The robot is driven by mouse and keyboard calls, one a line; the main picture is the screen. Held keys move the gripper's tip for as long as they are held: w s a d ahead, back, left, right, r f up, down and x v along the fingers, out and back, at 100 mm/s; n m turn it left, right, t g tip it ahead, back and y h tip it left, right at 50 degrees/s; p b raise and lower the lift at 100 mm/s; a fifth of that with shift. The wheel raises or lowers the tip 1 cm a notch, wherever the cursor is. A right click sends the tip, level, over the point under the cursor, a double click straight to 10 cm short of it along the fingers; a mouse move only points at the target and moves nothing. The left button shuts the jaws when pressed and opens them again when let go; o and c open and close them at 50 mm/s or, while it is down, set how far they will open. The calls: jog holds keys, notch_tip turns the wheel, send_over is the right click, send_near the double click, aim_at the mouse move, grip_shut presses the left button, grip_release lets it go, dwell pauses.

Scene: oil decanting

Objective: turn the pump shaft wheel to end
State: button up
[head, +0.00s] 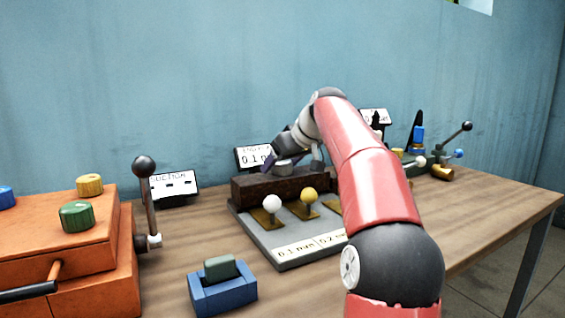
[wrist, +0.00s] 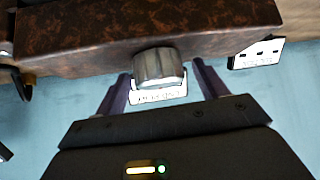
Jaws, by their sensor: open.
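A short silver ribbed knob (wrist: 158,66) stands out from a brown mottled block (wrist: 90,40) in the wrist view. I cannot tell for sure that it is the pump shaft wheel. My gripper (wrist: 161,72) is open, with one dark purple finger on each side of the knob and a gap on both sides. In the head view my gripper (head: 290,160) is at the top of the brown block (head: 275,188), with the knob (head: 284,169) partly showing between its fingers. My red arm hides part of the block and panel.
A grey panel (head: 262,240) with white and yellow levers lies in front of the block. Display signs (head: 174,185) stand along the wall. An orange machine (head: 75,235) with a tall ball-topped lever is at left. A blue switch box (head: 223,293) is in front.

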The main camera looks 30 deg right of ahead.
jog(key=shift+c, duration=0.3)
jog(key=c, duration=0.9)
jog(key=shift+m, duration=0.3)
jog(key=m+h, duration=0.2)
jog(key=shift+a+m, duration=0.2)
jog(key=shift+m, duration=0.1)
jog(key=m+h, duration=0.3)
jog(key=shift+m, duration=0.3)
jog(key=m+g+h, duration=0.1)
jog(key=m+h, duration=0.1)
jog(key=m, duration=0.1)
jog(key=shift+w+m+g+h, duration=0.1)
jog(key=shift+m+g+h, duration=0.2)
jog(key=shift+g, duration=0.1)
jog(key=shift+m+g+h, duration=1)
jog(key=shift+m, duration=0.8)
